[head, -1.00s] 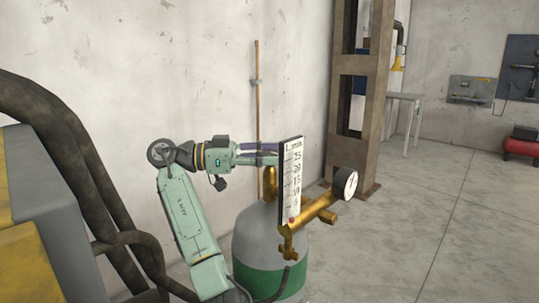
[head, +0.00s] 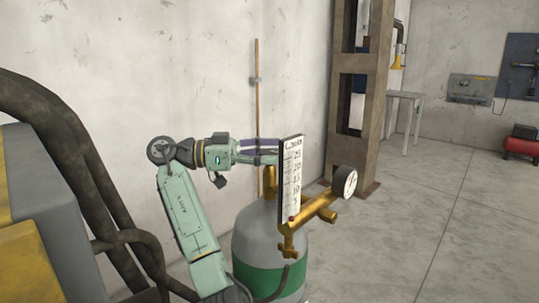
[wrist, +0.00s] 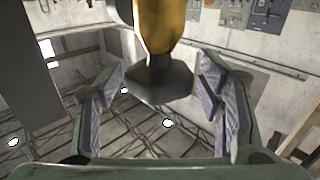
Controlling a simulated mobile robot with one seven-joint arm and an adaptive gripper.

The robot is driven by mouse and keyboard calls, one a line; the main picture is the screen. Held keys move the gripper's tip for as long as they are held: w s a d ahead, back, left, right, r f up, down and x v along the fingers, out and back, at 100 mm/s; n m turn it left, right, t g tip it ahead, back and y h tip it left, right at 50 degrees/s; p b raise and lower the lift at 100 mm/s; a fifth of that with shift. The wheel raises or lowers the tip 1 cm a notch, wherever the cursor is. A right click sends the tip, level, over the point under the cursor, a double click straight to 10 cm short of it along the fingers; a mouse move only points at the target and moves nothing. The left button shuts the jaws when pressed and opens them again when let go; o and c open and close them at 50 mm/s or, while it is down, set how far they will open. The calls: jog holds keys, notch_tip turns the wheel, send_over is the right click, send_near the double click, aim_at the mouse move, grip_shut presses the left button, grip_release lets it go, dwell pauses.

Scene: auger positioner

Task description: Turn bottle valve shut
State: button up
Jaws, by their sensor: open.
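The gas bottle (head: 256,242), grey above and green below, stands upright by the wall. Its brass valve neck (head: 269,182) rises from the top. In the wrist view, which is upside down, the brass valve (wrist: 160,22) comes in from the top edge and ends in a dark faceted knob (wrist: 158,80). My gripper (wrist: 163,97) is open, with one finger on either side of the knob and visible gaps on both sides. In the head view my gripper (head: 277,151) is level at the valve's top, its tips and the knob partly hidden by the white scale plate.
The white scale plate (head: 291,178), a round pressure gauge (head: 344,182) and brass fittings (head: 288,241) stick out in front of the bottle. A thin copper pipe (head: 257,100) runs up the wall behind. A steel column (head: 357,110) stands at right, with open floor beyond.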

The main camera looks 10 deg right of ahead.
aim_at(270, 150)
notch_tip(270, 150, up, 10)
jog(key=shift+f, duration=0.1)
dwell(0.4)
